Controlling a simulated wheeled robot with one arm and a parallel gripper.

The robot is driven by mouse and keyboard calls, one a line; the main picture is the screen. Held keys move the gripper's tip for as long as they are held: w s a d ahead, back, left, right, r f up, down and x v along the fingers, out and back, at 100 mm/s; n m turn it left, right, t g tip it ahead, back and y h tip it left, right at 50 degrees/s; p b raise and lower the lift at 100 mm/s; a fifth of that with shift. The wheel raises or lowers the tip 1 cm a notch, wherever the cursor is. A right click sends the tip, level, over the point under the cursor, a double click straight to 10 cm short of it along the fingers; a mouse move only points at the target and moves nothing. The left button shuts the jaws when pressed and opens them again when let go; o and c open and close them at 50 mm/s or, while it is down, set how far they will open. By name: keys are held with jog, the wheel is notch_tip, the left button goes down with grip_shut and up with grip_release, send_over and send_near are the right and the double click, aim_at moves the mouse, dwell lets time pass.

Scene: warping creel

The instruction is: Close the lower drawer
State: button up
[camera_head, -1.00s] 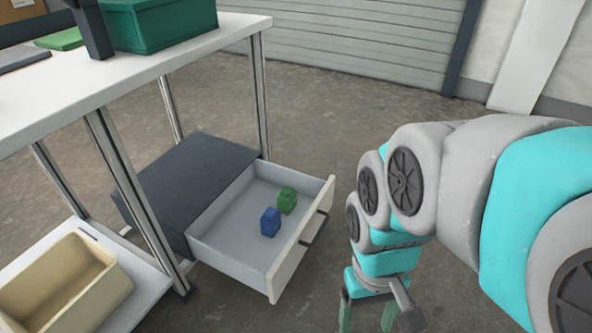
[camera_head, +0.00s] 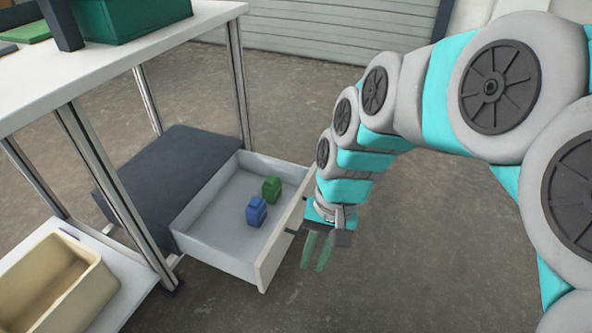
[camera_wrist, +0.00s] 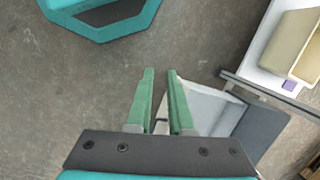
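The lower drawer (camera_head: 205,238) is pulled out of a dark grey cabinet (camera_head: 165,172) under the white table. It is light grey with a pale front panel and a dark handle, now partly hidden by my arm. A blue block (camera_head: 256,211) and a green block (camera_head: 271,189) are inside it. My gripper (camera_head: 318,250) has green fingers and is just outside the drawer front, to its right. The fingers are apart with nothing seen between them. In the wrist view my gripper (camera_wrist: 160,75) also shows spread fingers, with the drawer (camera_wrist: 210,108) beyond the right finger.
A table leg (camera_head: 115,190) stands in front of the cabinet's left side. A beige bin (camera_head: 45,290) sits on a low white shelf at lower left. A green box (camera_head: 125,30) stands on the tabletop. The floor right of the drawer is clear.

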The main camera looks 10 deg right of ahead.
jog(key=w+m, duration=0.1)
jog(key=w, duration=0.2)
jog(key=w+f+m+y, duration=0.1)
jog(key=w+m, duration=0.1)
jog(key=w, duration=0.1)
jog(key=w+f+m+t+y, duration=0.1)
jog(key=w, duration=0.3)
jog(key=shift+m+b, duration=0.35)
jog(key=shift+m, duration=0.05)
grip_shut()
jog(key=w+d+f+m+t+y+b, duration=0.1)
jog(key=w+d+f+m+t, duration=0.2)
jog(key=w+d+f+m, duration=0.5)
jog(key=w+d+f+m+t+y+b, duration=0.1)
jog(key=w+d+f+m+t, duration=0.1)
jog(key=w+d+f+m, duration=0.6)
jog(key=b, duration=0.1)
send_near(301, 199)
notch_tip(301, 199, down, 4)
jog(key=shift+w+a+f+b, duration=0.15)
jog(key=shift+w+a+b, duration=0.1)
jog(key=shift+w+a, duration=0.2)
jog(key=shift+w+a+f+b, duration=0.15)
jog(key=shift+w+a+b, duration=0.15)
jog(key=shift+a, duration=0.2)
jog(key=shift+w+a, duration=0.35)
jog(key=shift+a, duration=0.15)
